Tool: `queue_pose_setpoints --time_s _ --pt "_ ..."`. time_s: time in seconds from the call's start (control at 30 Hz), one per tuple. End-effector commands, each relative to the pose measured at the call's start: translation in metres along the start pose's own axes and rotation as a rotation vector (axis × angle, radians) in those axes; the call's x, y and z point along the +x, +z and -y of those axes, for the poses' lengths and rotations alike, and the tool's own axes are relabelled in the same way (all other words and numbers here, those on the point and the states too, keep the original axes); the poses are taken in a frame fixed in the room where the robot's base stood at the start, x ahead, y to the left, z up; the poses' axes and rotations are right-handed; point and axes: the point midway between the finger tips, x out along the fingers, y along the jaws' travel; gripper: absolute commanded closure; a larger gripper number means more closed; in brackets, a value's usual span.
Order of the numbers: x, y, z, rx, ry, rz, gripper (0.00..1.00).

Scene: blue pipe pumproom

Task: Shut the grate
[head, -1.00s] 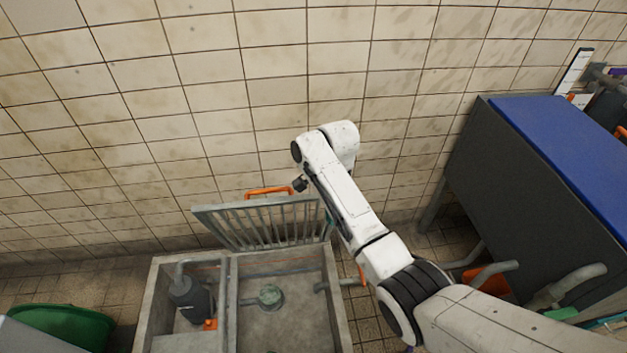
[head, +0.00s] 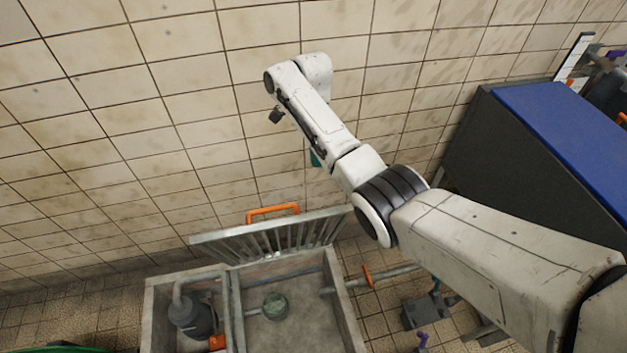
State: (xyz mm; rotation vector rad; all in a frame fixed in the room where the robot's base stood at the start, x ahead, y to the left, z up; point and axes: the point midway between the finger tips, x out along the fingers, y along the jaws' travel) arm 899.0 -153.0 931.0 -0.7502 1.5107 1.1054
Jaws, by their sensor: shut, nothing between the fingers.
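The grey slatted grate (head: 270,240) stands raised at the back edge of a concrete pit (head: 252,343), with its slats sloping up from the rim. An orange handle (head: 273,211) sticks up beyond its top edge. The pit is uncovered. The dark end of my white arm, my gripper (head: 277,116), is in front of the tiled wall, above the handle in the picture and apart from the grate. It is small and partly turned away; its fingers look closed and empty.
Inside the pit are a dark pump (head: 195,315) and a round greenish fitting (head: 275,306). A pipe with an orange wheel (head: 367,276) leaves the pit's right side. A blue-topped bench (head: 570,130) stands at the right. Tiled wall lies behind.

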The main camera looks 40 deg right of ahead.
Motion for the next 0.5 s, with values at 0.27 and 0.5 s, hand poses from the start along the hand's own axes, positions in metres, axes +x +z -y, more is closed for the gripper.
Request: queue_pose_setpoints --time_s 0.27,0.5 --pt "0.040 -0.001 -0.001 -0.001 0.004 -0.002 1.00" --pt "0.088 -0.001 -0.001 -0.001 0.003 -0.001 1.00"
